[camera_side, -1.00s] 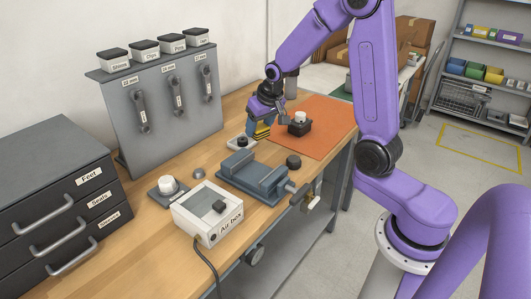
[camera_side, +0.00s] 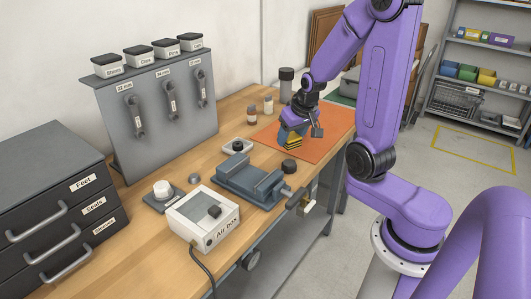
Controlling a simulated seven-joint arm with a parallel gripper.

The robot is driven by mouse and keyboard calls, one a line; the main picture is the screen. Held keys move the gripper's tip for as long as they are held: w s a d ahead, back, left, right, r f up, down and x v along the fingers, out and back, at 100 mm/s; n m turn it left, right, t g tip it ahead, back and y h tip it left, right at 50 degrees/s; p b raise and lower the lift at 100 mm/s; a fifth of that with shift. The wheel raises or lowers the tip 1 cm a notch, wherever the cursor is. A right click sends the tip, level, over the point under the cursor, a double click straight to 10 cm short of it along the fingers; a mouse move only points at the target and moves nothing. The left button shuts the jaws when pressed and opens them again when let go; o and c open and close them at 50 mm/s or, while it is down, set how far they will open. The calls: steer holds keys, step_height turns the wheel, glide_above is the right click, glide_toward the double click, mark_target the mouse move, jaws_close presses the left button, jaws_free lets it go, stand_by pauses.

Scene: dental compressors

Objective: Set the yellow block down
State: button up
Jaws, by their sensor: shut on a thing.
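My gripper (camera_side: 293,132) is shut on the yellow block (camera_side: 292,143), which has dark stripes. It holds the block low over the front left part of the orange mat (camera_side: 335,122). I cannot tell whether the block's underside touches the mat. The gripper hides part of the block and some of the mat behind it.
A grey vise (camera_side: 250,180) and the white air box (camera_side: 204,216) stand nearer on the wooden bench. A white dish with a dark knob (camera_side: 238,146) and a black round piece (camera_side: 289,166) are close by. Small bottles (camera_side: 252,115) stand behind. The mat's right side looks clear.

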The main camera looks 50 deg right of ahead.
steer(key=shift+w+d+f, duration=0.2)
steer(key=shift+w+f, duration=0.2)
steer(key=shift+w, duration=0.4)
steer(key=w+d+f, duration=0.1)
steer(key=w+f, duration=0.1)
steer(key=w, duration=0.1)
steer(key=w+d+f, duration=0.1)
steer(key=w+f, duration=0.2)
steer(key=w, duration=0.1)
steer(key=w+d+f, duration=0.1)
steer(key=w+f, duration=0.2)
steer(key=shift+w+d+f, duration=0.2)
steer(key=shift+d, duration=0.15)
steer(key=shift+w+f, duration=0.15)
steer(key=shift+f, duration=1.55)
steer(key=shift+f, duration=0.1)
steer(key=o, duration=1.2)
steer(key=shift+c, duration=0.2)
